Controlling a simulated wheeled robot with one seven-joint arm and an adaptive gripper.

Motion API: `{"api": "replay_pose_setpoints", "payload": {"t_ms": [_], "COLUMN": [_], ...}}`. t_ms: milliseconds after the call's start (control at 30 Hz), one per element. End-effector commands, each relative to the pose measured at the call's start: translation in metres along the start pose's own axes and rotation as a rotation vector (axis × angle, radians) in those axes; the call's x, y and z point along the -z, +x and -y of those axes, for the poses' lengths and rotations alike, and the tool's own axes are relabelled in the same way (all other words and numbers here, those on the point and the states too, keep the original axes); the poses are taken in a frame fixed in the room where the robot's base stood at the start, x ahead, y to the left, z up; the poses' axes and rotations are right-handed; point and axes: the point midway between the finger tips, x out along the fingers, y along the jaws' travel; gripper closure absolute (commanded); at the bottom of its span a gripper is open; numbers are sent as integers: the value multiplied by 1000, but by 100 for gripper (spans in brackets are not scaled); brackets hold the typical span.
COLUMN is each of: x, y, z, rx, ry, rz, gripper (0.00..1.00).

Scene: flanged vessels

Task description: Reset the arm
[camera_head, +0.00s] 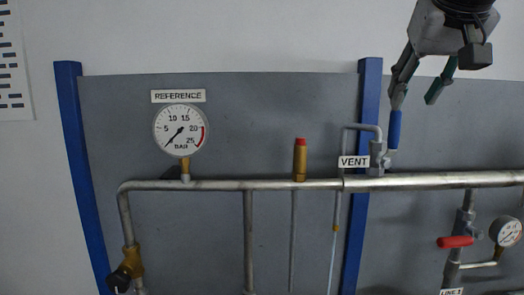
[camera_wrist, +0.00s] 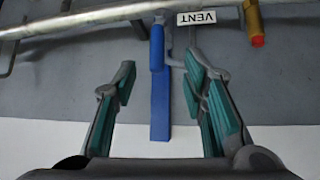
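My gripper (camera_head: 414,98) is at the upper right of the head view, pointing down, its green-padded fingers spread with nothing between them. In the wrist view my gripper (camera_wrist: 160,68) also shows open, with a clear gap between the fingers. The blue handle (camera_head: 395,128) of the vent valve stands upright just below one fingertip in the head view. In the wrist view the blue handle (camera_wrist: 157,48) lies beyond the fingertips, lined up with the gap. I cannot tell the exact distance between fingers and handle.
A horizontal pipe (camera_head: 225,185) crosses the grey panel (camera_head: 270,120). A red valve handle (camera_head: 455,242) and a small gauge (camera_head: 506,231) are lower right. Space above the panel is free.

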Motion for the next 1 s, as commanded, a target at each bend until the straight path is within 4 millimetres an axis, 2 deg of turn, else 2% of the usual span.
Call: {"api": "replay_pose_setpoints", "payload": {"t_ms": [167, 400, 500, 600, 700, 800, 1000], "x": [-67, -200, -249, -286, -308, -317, -318], "y": [18, 51, 63, 72, 77, 79, 79], "z": [16, 36, 39, 41, 42, 42, 42], "rx": [32, 86, 103, 116, 123, 125, 125], "ry": [-33, -93, -114, -131, -140, -143, -143], "rz": [66, 182, 223, 253, 271, 279, 281], "gripper": [61, 61, 61, 61, 61, 61, 61]}}
